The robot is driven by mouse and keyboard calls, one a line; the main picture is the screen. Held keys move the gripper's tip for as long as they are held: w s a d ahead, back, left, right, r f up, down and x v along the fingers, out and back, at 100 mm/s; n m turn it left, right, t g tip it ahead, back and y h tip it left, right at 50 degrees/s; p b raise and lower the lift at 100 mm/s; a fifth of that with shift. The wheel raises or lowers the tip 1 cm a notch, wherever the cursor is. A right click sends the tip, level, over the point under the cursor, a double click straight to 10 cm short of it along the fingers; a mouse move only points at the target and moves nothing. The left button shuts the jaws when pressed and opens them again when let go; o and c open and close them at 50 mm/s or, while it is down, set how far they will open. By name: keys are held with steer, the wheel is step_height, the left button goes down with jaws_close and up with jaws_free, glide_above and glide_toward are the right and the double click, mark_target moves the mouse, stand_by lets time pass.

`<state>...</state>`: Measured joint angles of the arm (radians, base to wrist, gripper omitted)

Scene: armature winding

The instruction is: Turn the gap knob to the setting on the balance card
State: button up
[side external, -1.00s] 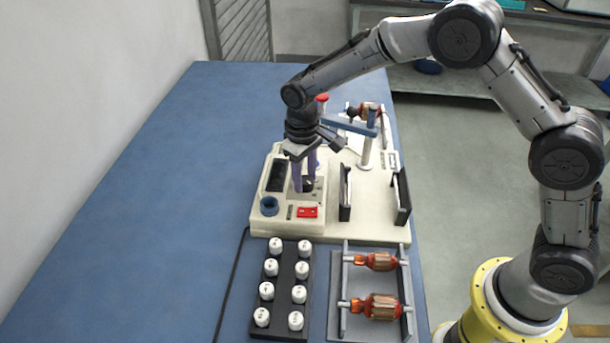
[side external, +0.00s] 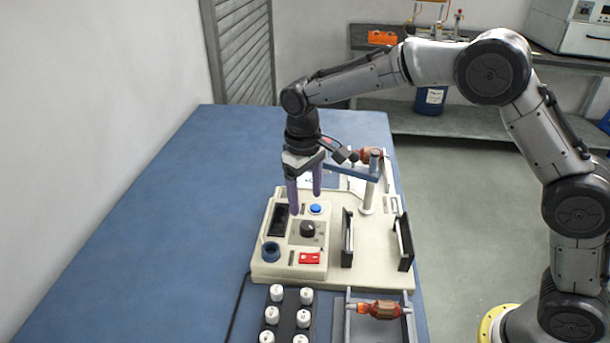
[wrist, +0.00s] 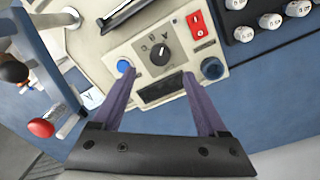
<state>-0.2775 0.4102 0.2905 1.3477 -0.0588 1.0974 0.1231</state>
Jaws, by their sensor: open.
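The gap knob (side external: 307,229) is a dark round knob on the panel of the cream machine (side external: 375,262). In the wrist view the knob (wrist: 160,54) has a light pointer line, with small marks around its upper side; the exact setting is too small to read. My gripper (side external: 305,203) is above the panel, apart from the knob, with its purple fingers spread and nothing between them. In the wrist view the gripper (wrist: 158,76) frames the panel. A white card with a dark mark (wrist: 90,98), possibly the balance card, lies at left; its text is not fully legible.
Near the knob are a blue button (side external: 316,208), a dark display (side external: 279,219), a red switch (side external: 310,258) and a blue ring (side external: 270,251). A post with a blue arm (side external: 369,180) stands right of my gripper. White-capped pegs (side external: 277,293) fill a rack in front.

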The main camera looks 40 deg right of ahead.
step_height(320, 180, up, 6)
steer(key=shift+a+f, duration=0.1)
steer(key=shift+a, duration=0.05)
stand_by(0.3)
